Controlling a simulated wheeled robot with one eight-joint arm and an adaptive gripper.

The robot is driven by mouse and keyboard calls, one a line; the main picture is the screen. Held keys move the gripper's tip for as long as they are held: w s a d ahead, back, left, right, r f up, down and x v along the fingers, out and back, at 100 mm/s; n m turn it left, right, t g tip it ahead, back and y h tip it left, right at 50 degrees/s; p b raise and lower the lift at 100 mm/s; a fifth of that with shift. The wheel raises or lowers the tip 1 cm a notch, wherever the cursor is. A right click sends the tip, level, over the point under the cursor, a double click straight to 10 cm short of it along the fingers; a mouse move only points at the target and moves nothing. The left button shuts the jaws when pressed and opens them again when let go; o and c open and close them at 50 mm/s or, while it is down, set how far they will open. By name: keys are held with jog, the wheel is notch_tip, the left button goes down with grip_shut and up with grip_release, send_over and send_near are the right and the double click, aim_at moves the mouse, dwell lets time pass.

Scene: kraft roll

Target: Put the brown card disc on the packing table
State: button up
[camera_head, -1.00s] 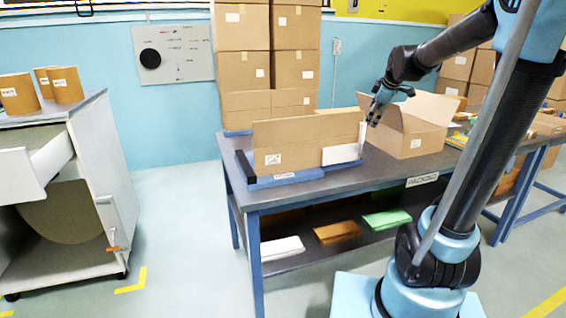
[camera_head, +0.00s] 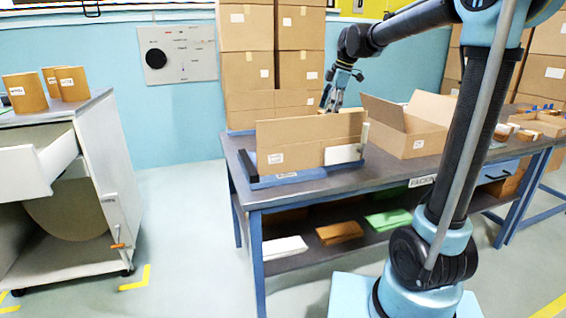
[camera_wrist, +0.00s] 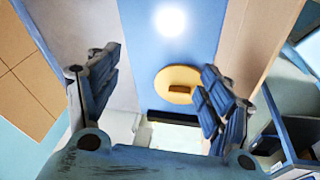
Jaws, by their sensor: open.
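A round tan-yellow disc (camera_wrist: 168,80) with a small brown block on it shows in the wrist view, lying on a blue surface; it looks like the brown card disc. In the head view it is hidden, seemingly behind the upright cardboard panel (camera_head: 300,142). The packing table (camera_head: 375,178) has a grey top and blue legs. My gripper (camera_head: 328,103) is over the table, at the panel's top edge. In the wrist view my gripper (camera_wrist: 162,92) is open and empty, its right finger overlapping the disc's edge in the picture.
An open carton (camera_head: 405,145) stands right of the panel. Stacked boxes (camera_head: 270,55) rise behind the table. A cabinet (camera_head: 100,180) at left carries brown rolls (camera_head: 72,84) and has a large round brown item (camera_head: 65,212) inside. Floor between cabinet and table is clear.

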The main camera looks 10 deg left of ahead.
jog(key=s+a+r+n+g, duration=0.1)
jog(key=s+a+n+g, duration=0.2)
jog(key=s+a, duration=0.4)
jog(key=shift+y, duration=0.3)
jog(key=x, duration=1)
jog(key=shift+w+a+f, duration=0.1)
jog(key=shift+a+f, duration=0.15)
jog(key=shift+a, duration=0.1)
jog(key=shift+a+x, duration=0.2)
jog(key=shift+x, duration=1.4)
jog(key=shift+a+x, duration=0.2)
jog(key=shift+x, duration=1.4)
jog(key=shift+w+r, duration=0.1)
jog(key=shift+r, duration=0.05)
jog(key=c, duration=1.3)
notch_tip(320, 180, up, 28)
